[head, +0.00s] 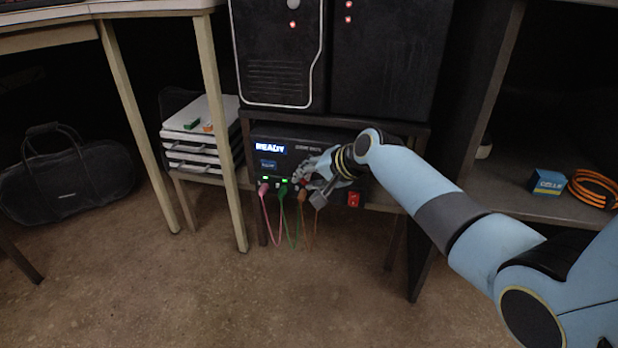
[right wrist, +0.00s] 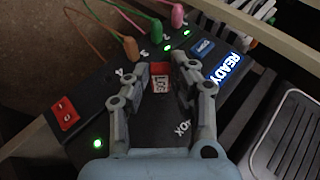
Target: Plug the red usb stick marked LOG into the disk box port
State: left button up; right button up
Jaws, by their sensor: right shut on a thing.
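The black disk box (head: 300,143) sits on a low shelf, its front showing a lit READY display (head: 270,148). It also shows in the right wrist view (right wrist: 105,100). My right gripper (head: 318,180) is at the box front, right of the plugged cables. In the right wrist view my right gripper (right wrist: 165,70) is shut on the red usb stick (right wrist: 162,82), whose pale label seems to read LOG. The stick is close to the box front; I cannot tell whether its tip is in a port. The gripper hides the stick in the head view. My left gripper is not in view.
Pink (head: 264,200), green (head: 283,192) and orange (head: 302,196) cables hang from the box front. A red switch (head: 353,199) is to the right of the gripper. Black cabinets (head: 390,60) stand above. Stacked trays (head: 200,140) stand left; a table leg (head: 222,130) is between.

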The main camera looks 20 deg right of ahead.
jog(key=shift+w+d+r, duration=0.1)
jog(key=shift+w+d, duration=0.05)
jog(key=shift+w, duration=0.05)
dwell(0.4)
jog(key=o, duration=0.9)
jog(key=shift+o, duration=0.2)
jog(key=v, duration=1.2)
